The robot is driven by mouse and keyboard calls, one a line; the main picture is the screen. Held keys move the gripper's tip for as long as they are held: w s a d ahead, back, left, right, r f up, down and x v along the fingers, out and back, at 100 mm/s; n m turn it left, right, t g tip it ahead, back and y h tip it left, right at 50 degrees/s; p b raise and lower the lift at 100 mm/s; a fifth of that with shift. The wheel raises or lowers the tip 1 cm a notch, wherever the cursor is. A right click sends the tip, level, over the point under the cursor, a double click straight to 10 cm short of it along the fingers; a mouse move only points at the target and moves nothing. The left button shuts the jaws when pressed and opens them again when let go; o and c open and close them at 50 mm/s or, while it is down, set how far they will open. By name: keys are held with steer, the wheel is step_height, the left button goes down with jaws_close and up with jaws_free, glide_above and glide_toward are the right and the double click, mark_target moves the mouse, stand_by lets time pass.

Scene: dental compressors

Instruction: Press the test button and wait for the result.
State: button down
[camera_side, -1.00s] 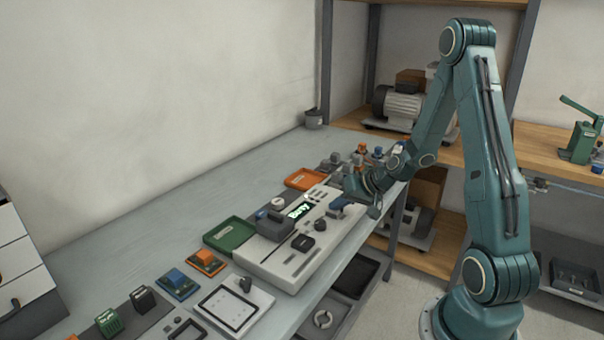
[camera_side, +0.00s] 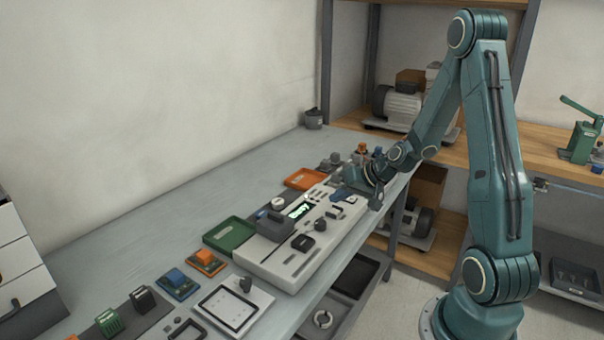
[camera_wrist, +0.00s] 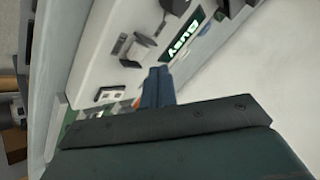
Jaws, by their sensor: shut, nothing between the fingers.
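The white test unit (camera_side: 259,258) stands on the bench. Its small dark display (camera_side: 299,211) shows lit green text that looks like "Busy"; the display also shows in the wrist view (camera_wrist: 184,38). My gripper (camera_side: 340,194) is shut and empty, just over the far right end of the unit. In the wrist view its blue fingers (camera_wrist: 157,88) point toward the unit's panel near a small grey part (camera_wrist: 136,48). I cannot tell which part is the test button. I see no finger touching the panel.
A green tray (camera_side: 229,234) and an orange tray (camera_side: 305,179) lie behind the unit. Small blue and orange devices (camera_side: 177,284) stand at the front left. Several small fittings (camera_side: 362,149) stand beyond my gripper.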

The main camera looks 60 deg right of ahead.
mark_target(337, 217)
steer(key=shift+r, duration=1.95)
steer(key=s+a+r+n+g, duration=0.1)
steer(key=s+a+r+n, duration=0.25)
steer(key=a, duration=0.35)
steer(key=s+a+r+n+g, duration=0.2)
steer(key=a+r, duration=0.3)
steer(key=a, duration=0.2)
steer(key=s+a+r+n, duration=0.1)
steer(key=s+a+r, duration=0.2)
steer(key=s, duration=0.4)
steer(key=s+a+r+n+h, duration=0.1)
steer(key=s+a+r, duration=0.2)
steer(key=s, duration=0.4)
steer(key=shift+a+g, duration=0.25)
steer(key=shift+g, duration=0.05)
stand_by(0.9)
